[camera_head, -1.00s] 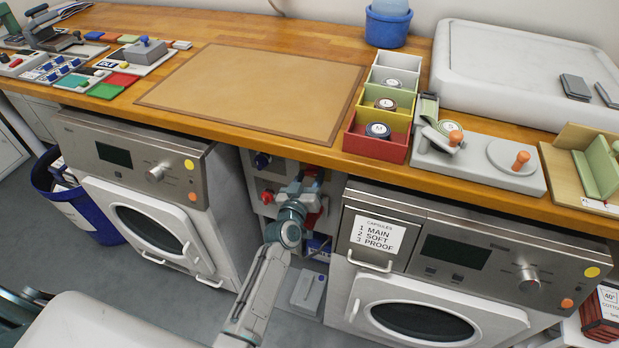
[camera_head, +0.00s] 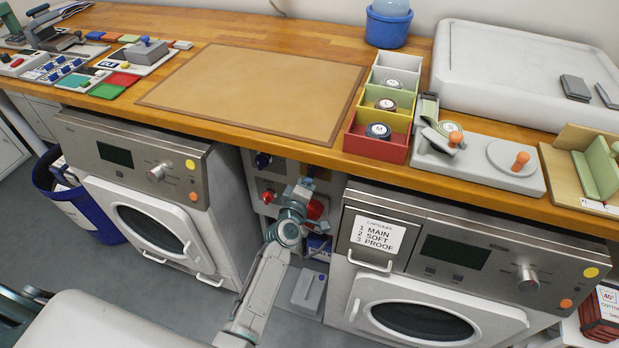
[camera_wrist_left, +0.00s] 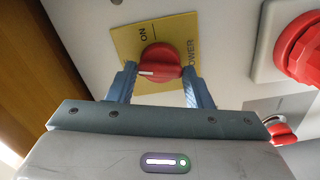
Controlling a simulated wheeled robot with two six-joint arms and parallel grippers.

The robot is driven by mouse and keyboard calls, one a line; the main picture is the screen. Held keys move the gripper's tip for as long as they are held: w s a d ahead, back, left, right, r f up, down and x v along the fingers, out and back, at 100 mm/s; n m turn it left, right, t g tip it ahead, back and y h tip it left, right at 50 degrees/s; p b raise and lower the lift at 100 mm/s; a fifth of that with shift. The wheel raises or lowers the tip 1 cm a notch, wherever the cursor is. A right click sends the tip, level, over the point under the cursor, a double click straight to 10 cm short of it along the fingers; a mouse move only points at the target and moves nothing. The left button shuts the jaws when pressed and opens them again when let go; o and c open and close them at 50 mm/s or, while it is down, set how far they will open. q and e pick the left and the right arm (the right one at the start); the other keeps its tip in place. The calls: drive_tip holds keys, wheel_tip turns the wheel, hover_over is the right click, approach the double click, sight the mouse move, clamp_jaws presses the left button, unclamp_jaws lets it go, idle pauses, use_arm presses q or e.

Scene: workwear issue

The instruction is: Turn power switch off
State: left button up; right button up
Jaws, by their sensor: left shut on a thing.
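The power switch is a red rotary knob (camera_wrist_left: 160,58) on a yellow plate (camera_wrist_left: 182,28) marked ON and POWER, seen in the left wrist view. A white pointer line on the knob points to the left of that picture, away from the ON mark, which lies above it. My left gripper (camera_wrist_left: 160,82) is shut on the knob, with one blue finger on each side. In the head view my left gripper (camera_head: 306,184) is at the panel under the counter, between the two machines, and hides the knob. My right gripper is not in view.
A large red button (camera_wrist_left: 302,48) sits right of the switch, and a smaller red knob (camera_wrist_left: 281,130) is below it. The wooden counter edge (camera_head: 280,149) overhangs the panel. The left machine (camera_head: 130,165) and right machine (camera_head: 470,265) flank the narrow gap.

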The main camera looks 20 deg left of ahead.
use_arm(q)
drive_tip(key=n, duration=0.3)
drive_tip(key=shift+f, duration=0.1)
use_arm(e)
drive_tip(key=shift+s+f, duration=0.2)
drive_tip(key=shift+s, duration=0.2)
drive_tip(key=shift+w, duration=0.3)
use_arm(q)
drive_tip(key=o, duration=1)
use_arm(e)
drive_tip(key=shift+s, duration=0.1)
use_arm(q)
drive_tip(key=shift+s, duration=0.1)
